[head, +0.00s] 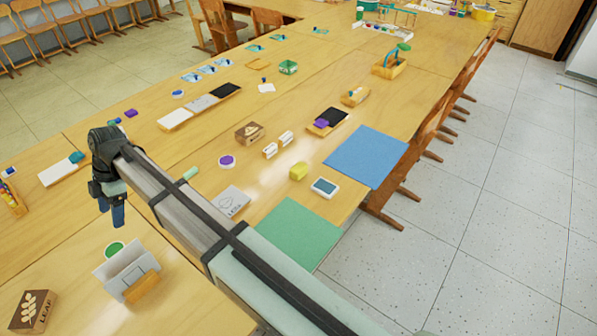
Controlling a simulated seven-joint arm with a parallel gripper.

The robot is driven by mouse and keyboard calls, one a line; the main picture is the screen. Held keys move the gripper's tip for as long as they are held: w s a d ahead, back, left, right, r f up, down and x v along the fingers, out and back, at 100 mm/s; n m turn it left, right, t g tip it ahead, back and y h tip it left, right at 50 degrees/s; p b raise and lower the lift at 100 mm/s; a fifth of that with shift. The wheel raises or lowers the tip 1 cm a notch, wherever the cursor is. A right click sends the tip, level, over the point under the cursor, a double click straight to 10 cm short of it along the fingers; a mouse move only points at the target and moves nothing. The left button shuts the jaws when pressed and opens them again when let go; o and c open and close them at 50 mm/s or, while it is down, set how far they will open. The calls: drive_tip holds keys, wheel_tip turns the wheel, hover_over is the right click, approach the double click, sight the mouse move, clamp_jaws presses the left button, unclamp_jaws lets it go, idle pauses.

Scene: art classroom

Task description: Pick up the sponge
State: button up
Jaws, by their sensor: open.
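A small yellow block (298,171) that looks like a sponge lies on the wooden table right of the middle of the head view, between two white stamp-like pieces and a small dark-screened pad. My gripper (111,214) hangs pointing down at the left, over the near-left tables. It is open, and I see nothing between its fingers. It is well to the left of the yellow block and apart from it. My arm crosses the lower middle and hides part of the table.
A blue mat (367,156) and a green mat (287,232) lie along the right edge. A wooden leaf stamp block (249,132), a purple-lidded pot (227,162) and a white card (233,201) lie nearby. A white holder (126,268) stands below my gripper.

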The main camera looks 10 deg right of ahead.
drive_tip(key=w+d+m, duration=0.2)
drive_tip(key=w+d, duration=0.9)
drive_tip(key=d, duration=0.1)
wheel_tip(320, 180, up, 2)
drive_tip(key=n+t+h, duration=0.2)
drive_tip(key=t+h, duration=0.1)
hover_over(299, 167)
drive_tip(key=f, duration=0.8)
drive_tip(key=shift+s+f, duration=0.1)
drive_tip(key=shift+s, duration=0.2)
drive_tip(key=shift+w+a+f, duration=0.1)
drive_tip(key=shift+w+f, duration=0.05)
drive_tip(key=shift+f, duration=1.2)
drive_tip(key=shift+w+f, duration=0.15)
drive_tip(key=shift+f, duration=1.15)
drive_tip(key=shift+c, duration=0.3)
